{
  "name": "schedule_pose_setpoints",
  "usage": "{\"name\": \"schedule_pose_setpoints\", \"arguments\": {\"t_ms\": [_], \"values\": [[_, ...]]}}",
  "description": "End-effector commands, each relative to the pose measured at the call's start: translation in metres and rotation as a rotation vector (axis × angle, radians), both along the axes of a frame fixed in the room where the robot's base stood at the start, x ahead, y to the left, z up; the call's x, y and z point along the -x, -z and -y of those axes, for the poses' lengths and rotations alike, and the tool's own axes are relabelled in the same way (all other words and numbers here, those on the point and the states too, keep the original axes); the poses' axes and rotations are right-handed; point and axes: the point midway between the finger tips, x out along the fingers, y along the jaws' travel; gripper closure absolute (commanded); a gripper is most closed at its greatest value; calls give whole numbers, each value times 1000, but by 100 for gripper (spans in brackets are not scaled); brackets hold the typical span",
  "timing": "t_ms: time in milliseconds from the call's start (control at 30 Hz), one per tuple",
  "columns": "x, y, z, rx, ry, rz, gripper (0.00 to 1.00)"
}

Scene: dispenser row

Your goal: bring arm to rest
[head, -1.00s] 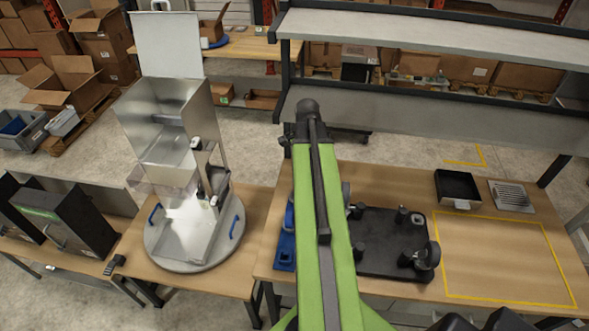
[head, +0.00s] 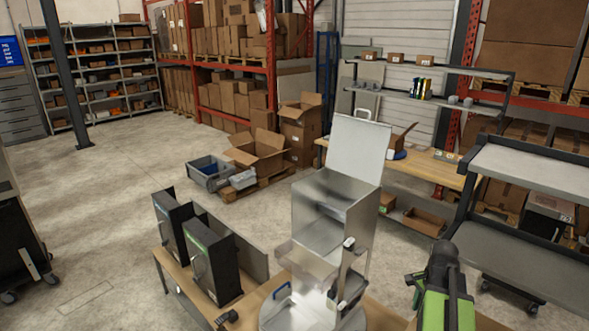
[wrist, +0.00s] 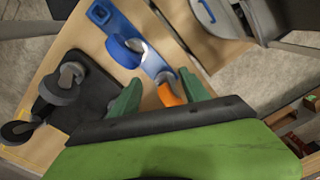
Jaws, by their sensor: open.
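My gripper (wrist: 160,77) shows in the wrist view as two green fingers spread apart. Nothing is clearly held between them. Beyond the fingers a blue base plate (wrist: 122,28) with a rounded blue piece lies on the wooden table. An orange part (wrist: 171,93) shows between the fingers; whether it touches them I cannot tell. My arm (head: 446,290) stands at the lower right of the head view, its dark joint uppermost and its lower part cut off by the frame edge.
A metal dispenser (head: 325,225) with a raised lid stands left of my arm. Two black boxes (head: 212,262) stand further left. A grey shelf rack (head: 535,165) is at the right. In the wrist view, a dark plate (wrist: 92,98) with round knobs lies at left. Open floor (head: 110,200) fills the left.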

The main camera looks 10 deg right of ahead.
Motion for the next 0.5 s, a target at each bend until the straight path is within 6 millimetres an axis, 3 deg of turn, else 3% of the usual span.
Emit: {"name": "schedule_pose_setpoints", "arguments": {"t_ms": [33, 200, 400, 500], "values": [[-19, 41, -33, -1, -66, 1, 46], [-61, 113, -158, 0, -328, -3, 46], [-67, 175, -283, 2, -767, -11, 46], [-56, 197, -330, 5, -1043, -18, 46]]}}
